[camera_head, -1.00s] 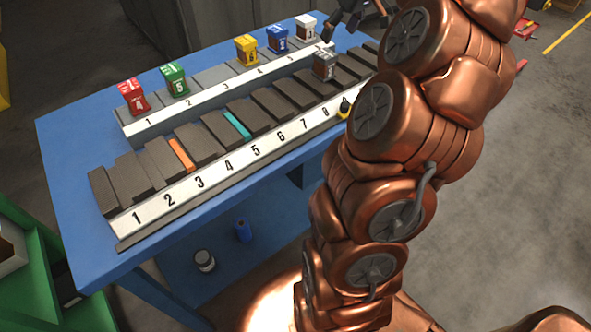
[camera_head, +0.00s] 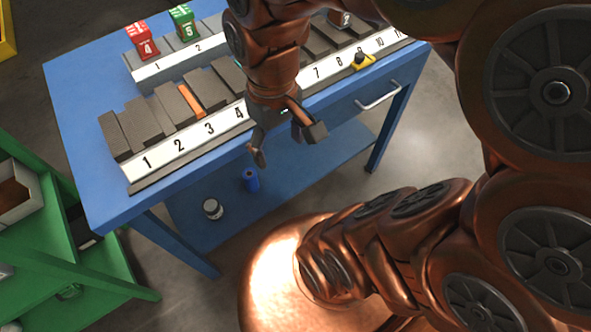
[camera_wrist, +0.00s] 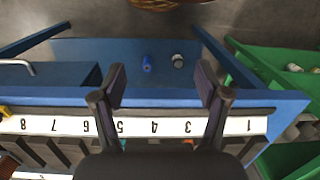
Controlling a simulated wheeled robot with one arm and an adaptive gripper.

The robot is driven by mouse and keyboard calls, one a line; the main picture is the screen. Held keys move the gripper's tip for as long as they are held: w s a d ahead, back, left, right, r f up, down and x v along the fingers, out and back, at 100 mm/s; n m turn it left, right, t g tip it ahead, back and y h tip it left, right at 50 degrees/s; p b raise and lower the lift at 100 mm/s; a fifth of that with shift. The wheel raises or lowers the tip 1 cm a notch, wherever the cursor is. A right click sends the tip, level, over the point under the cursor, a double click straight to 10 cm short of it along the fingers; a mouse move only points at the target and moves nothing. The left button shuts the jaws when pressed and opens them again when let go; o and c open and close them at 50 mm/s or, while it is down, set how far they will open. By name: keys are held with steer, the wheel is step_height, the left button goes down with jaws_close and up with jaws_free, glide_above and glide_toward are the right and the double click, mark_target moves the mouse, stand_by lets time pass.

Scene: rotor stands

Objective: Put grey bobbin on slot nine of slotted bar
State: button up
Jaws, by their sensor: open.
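The bar has dark slots and a white number strip; nine is hard to read. In the wrist view, the open fingers (camera_wrist: 161,82) frame the number strip and the blue table edge.
A yellow marker (camera_head: 363,61) sits at the bar's front near nine. A green shelf unit (camera_head: 45,235) is left.

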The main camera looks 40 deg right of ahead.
steer(key=s+f, duration=0.2)
steer(key=s, duration=0.3)
steer(key=shift+s+a+f+m+g, duration=0.35)
steer(key=shift+m+g, duration=0.05)
step_height(320, 180, up, 3)
steer(key=p, duration=0.3)
stand_by(0.5)
